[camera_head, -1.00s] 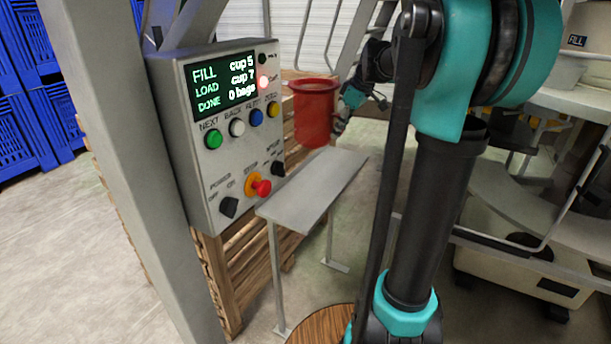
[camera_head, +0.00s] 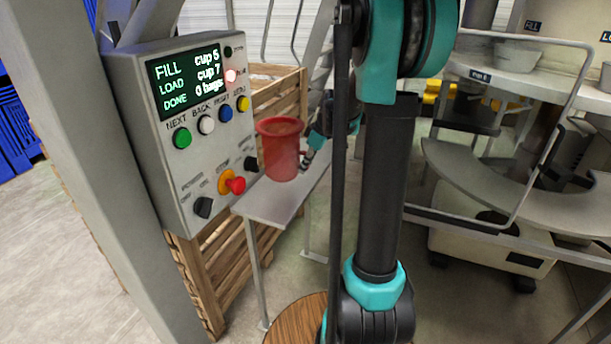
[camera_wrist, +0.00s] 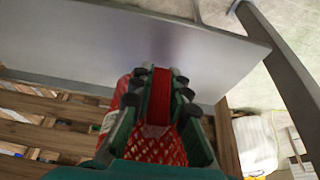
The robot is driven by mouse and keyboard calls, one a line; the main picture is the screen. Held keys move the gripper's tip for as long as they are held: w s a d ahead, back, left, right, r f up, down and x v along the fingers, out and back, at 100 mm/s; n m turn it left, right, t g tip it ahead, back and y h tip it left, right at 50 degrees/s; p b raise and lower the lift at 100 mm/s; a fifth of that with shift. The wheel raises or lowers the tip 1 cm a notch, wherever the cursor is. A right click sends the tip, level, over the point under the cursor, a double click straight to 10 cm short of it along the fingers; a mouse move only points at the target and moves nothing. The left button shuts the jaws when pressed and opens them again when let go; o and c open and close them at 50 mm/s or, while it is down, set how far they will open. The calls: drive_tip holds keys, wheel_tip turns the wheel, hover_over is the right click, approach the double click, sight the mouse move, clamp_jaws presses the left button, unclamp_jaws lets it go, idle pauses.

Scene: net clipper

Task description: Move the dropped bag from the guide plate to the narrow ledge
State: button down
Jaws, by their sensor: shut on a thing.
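The red bag (camera_head: 281,155) shows in the head view as an upright, cup-like red shape with a wide rim. My gripper (camera_head: 306,158) is at its right side, partly hidden behind my arm. In the wrist view my gripper (camera_wrist: 160,78) is shut on a red strip of the bag, and the bag's red mesh (camera_wrist: 155,150) shows between the fingers. The narrow grey ledge (camera_head: 262,204) stands on thin legs under the bag, and it also shows in the wrist view (camera_wrist: 90,42). I cannot tell whether the bag's bottom touches it. I cannot tell which surface is the guide plate.
A control box (camera_head: 190,130) with buttons stands close to the left of the ledge. A slatted wooden crate (camera_head: 215,265) is behind and below it. A curved grey plate (camera_head: 520,195) and railing are at the right, with a round wooden top (camera_head: 297,322) at the bottom.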

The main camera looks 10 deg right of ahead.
drive_tip(key=shift+f, duration=1.95)
drive_tip(key=c, duration=1.5)
unclamp_jaws()
drive_tip(key=shift+o, duration=0.2)
drive_tip(key=v, duration=1.2)
drive_tip(key=s+a+f+m+h, duration=0.1)
drive_tip(key=s+f+m, duration=0.2)
drive_tip(key=s+f, duration=0.2)
drive_tip(key=s+a+f+m+t+h, duration=0.1)
drive_tip(key=s+f+m, duration=0.3)
drive_tip(key=s, duration=0.7)
drive_tip(key=s+a+f+m+h, duration=0.1)
drive_tip(key=s+a+f+m, duration=0.1)
drive_tip(key=s+f, duration=0.4)
drive_tip(key=shift+s+m+h, duration=0.4)
drive_tip(key=shift+s+m, duration=0.5)
drive_tip(key=shift+s, duration=0.1)
drive_tip(key=shift+a+f, duration=0.15)
